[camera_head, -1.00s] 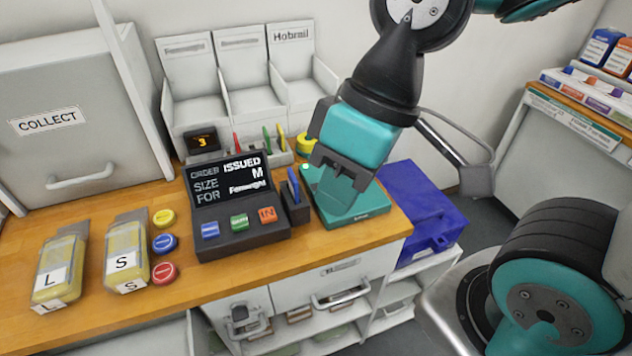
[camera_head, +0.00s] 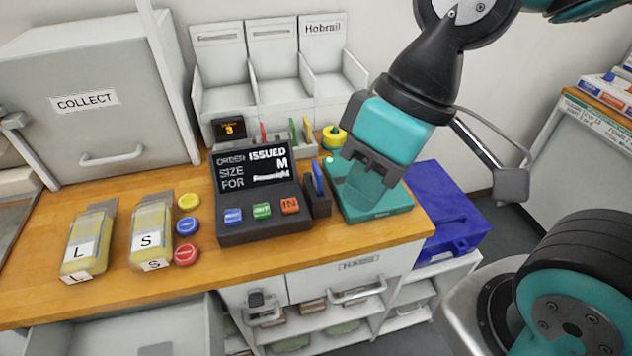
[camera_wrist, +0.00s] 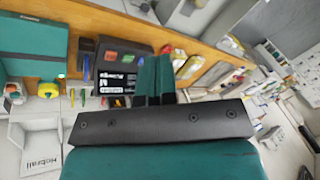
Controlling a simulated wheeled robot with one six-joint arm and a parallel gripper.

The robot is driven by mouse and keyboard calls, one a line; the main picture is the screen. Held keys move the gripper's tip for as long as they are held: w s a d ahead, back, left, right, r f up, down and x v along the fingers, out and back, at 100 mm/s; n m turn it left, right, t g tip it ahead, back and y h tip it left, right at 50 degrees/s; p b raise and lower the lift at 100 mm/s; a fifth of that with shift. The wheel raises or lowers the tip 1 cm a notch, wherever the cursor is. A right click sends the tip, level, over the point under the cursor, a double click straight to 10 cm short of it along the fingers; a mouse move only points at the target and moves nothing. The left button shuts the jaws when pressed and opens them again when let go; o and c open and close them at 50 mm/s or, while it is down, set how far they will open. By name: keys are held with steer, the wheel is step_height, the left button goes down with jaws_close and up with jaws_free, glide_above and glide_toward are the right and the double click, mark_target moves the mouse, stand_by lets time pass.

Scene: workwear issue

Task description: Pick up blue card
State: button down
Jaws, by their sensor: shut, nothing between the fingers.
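The blue card (camera_head: 318,180) stands upright in a small black holder (camera_head: 319,206) at the right side of the order terminal (camera_head: 254,195). In the wrist view the blue card (camera_wrist: 86,67) shows as a thin strip beside the terminal (camera_wrist: 120,75). My gripper (camera_head: 360,200) is just right of the card, in front of or above the teal device (camera_head: 398,203). Its fingers (camera_wrist: 155,78) are together in the wrist view, with nothing between them. The gripper is apart from the card.
Yellow packs marked L (camera_head: 88,243) and S (camera_head: 150,235) lie on the wooden counter (camera_head: 120,292) at left, near coloured round tokens (camera_head: 187,227). A yellow roll (camera_head: 333,138) stands behind the teal device. A blue crate (camera_head: 447,215) is beyond the counter's right end.

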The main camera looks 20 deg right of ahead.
steer(key=c, duration=1.6)
jaws_free()
steer(key=o, duration=1.4)
steer(key=w+d+n+b, duration=0.1)
steer(key=w, duration=0.3)
steer(key=w+d+f+n+b, duration=0.1)
steer(key=w+n, duration=0.1)
steer(key=w, duration=0.3)
steer(key=w+d+f+n+b, duration=0.1)
steer(key=w+b, duration=0.1)
steer(key=w, duration=0.3)
steer(key=shift+d+f+n, duration=0.25)
steer(key=shift+d+n, duration=0.05)
steer(key=shift+n, duration=0.1)
steer(key=shift+c, duration=0.2)
steer(key=n+b, duration=0.2)
steer(key=n, duration=0.3)
glide_toward(317, 174)
steer(key=p+x, duration=0.1)
steer(key=x, duration=0.2)
steer(key=w+p+x, duration=0.1)
steer(key=x, duration=0.3)
steer(key=d+p+x, duration=0.1)
steer(key=p+x, duration=0.1)
steer(key=x, duration=0.1)
steer(key=shift+w+f, duration=0.4)
steer(key=shift+f, duration=0.15)
steer(key=shift+a+f, duration=0.1)
steer(key=shift+f, duration=0.35)
